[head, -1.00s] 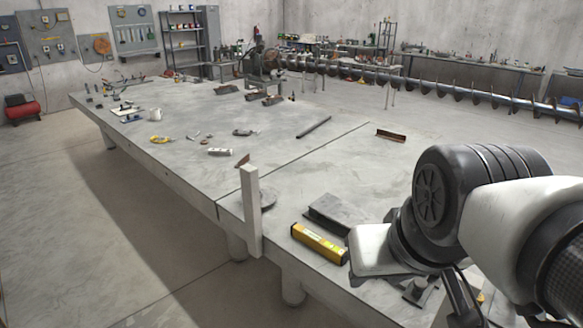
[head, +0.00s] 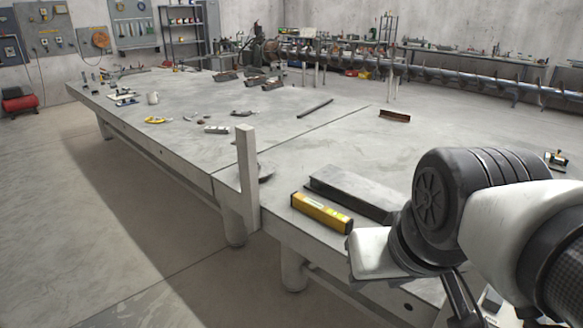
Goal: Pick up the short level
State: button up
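The short level (head: 321,212) is a yellow bar with a pale vial window. It lies near the front edge of the large grey table, beside a dark steel block. My arm comes in from the right in the head view, with its pale wrist part just right of the level and close to it in the picture. My gripper's fingers cannot be made out clearly; only dark parts show low at the bottom right. I cannot tell what they do or hold.
The grey table (head: 330,150) has a grey upright post (head: 247,178) at its near edge, left of the level. The dark steel block (head: 352,198) lies right behind the level. A rusty angle piece (head: 394,116) lies farther back. Much of the middle tabletop is clear.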

aim_at(336, 220)
jog(key=i+j+z, duration=0.1)
jog(key=i+j, duration=0.2)
jog(key=i+j+z, duration=0.1)
jog(key=i+j, duration=0.5)
jog(key=j, duration=0.2)
jog(key=i+j+z, duration=0.15)
jog(key=i+j, duration=0.15)
jog(key=i+j+z, duration=0.1)
jog(key=i+j, duration=0.15)
jog(key=j, duration=0.25)
